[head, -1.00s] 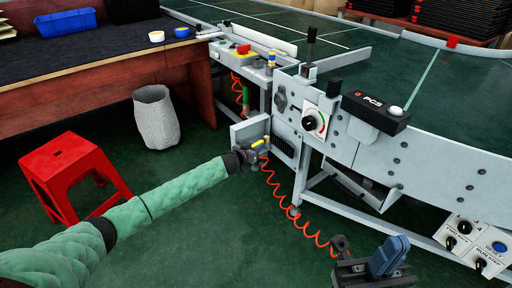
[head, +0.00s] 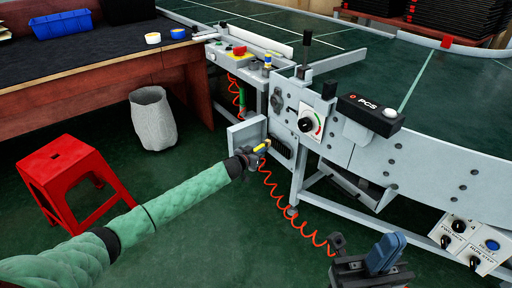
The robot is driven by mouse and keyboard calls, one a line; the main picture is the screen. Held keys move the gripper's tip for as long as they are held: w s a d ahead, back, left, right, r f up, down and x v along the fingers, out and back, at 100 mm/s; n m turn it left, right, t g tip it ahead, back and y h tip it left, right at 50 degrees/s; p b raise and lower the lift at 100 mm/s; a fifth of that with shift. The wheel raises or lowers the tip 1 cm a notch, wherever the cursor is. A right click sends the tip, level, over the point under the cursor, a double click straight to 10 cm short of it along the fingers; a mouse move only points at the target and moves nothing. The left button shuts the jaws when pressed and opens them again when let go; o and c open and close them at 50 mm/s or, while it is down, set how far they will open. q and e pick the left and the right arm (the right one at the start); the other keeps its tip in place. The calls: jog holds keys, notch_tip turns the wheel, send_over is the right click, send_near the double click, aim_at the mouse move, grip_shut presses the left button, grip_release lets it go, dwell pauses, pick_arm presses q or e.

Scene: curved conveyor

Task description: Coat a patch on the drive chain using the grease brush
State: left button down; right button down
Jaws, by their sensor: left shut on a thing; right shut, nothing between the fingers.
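My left gripper (head: 256,156) is shut on a small yellow-handled tool, which I take to be the grease brush (head: 262,148). It is at the lower edge of the open guard door (head: 243,131) on the conveyor's side. The brush's bristle end is too small to make out. The drive chain cannot be made out; a dark slotted opening (head: 282,149) shows just right of the door. My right gripper (head: 365,256) is shut and empty at the bottom of the view, in front of the conveyor legs.
A red coiled hose (head: 300,222) hangs below the conveyor near my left gripper. The grey conveyor side wall (head: 420,165) carries a knob and a PCS box (head: 368,111). A red stool (head: 68,178) and a grey bin (head: 153,117) stand at left.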

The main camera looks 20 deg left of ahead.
pick_arm(q)
jog(key=shift+s+d+p, duration=0.5)
jog(key=shift+s+d, duration=0.2)
jog(key=shift+d, duration=0.2)
jog(key=shift+s+d+p, duration=0.5)
jog(key=shift+s+d, duration=0.2)
jog(key=shift+d, duration=0.2)
jog(key=shift+d, duration=0.1)
jog(key=shift+s+d+p, duration=1.55)
jog(key=shift+s+d, duration=0.6)
jog(key=shift+d, duration=0.65)
jog(key=w+a+p, duration=0.2)
jog(key=w+a, duration=0.7)
jog(key=a, duration=0.2)
jog(key=shift+a, duration=0.25)
jog(key=s+a+p, duration=0.3)
jog(key=s, duration=0.1)
jog(key=shift+s+a+p, duration=0.35)
jog(key=shift+s+p, duration=0.05)
